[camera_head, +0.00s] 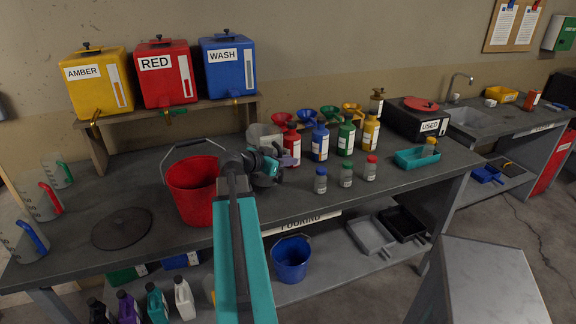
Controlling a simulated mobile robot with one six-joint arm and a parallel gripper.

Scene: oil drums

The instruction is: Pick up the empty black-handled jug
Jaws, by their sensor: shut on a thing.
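My gripper (276,162) is above the workbench, beside the red bucket (192,190). A pale grey, see-through jug (261,134) shows directly behind my gripper, its upper part in view. My gripper is shut at this jug's near side. The jug's handle and lower part are hidden by my gripper and wrist, so I cannot see the handle's colour or whether the base touches the bench. Other clear jugs stand at the left: one with a green handle (63,170), one with a red handle (50,198) and one with a blue handle (33,237).
Red, blue, green and yellow bottles (320,142) stand close right of my gripper, with funnels (306,119) behind. Small capped bottles (346,175) stand in front. AMBER, RED and WASH tanks (165,75) sit on a shelf behind. A dark round disc (122,228) lies left of the bucket.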

